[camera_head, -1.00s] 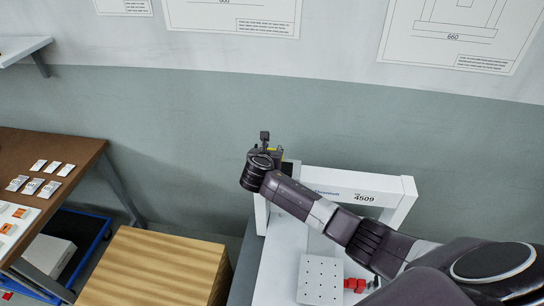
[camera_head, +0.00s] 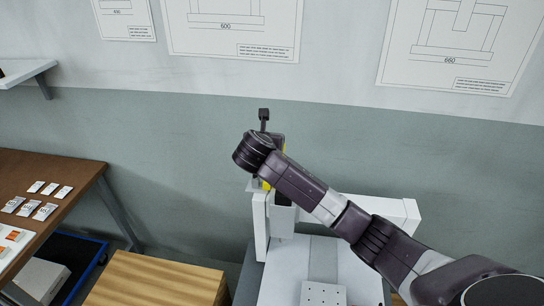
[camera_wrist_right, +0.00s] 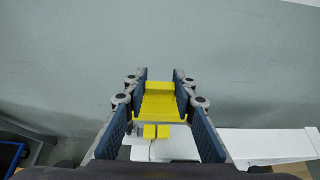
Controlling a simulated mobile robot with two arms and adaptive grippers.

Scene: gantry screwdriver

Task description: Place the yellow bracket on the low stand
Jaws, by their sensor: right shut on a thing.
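The yellow bracket (camera_wrist_right: 158,105) is between the fingers of my right gripper (camera_wrist_right: 159,82), which is shut on it. In the right wrist view the bracket shows a stepped shape with two small blocks at its near end. In the head view my right gripper and wrist hide most of the bracket; a yellow bit (camera_head: 267,185) shows below the wrist. The gripper is at the left end of the white gantry frame. A low wooden block (camera_head: 155,283) stands at the lower left; I cannot tell whether it is the low stand. My left gripper is out of view.
The white gantry machine (camera_head: 410,212) stands under my right arm, with a perforated white block (camera_head: 322,293) on its bed. A brown table (camera_head: 45,170) with small labelled packets is at the left. A grey-green wall (camera_head: 170,140) is behind.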

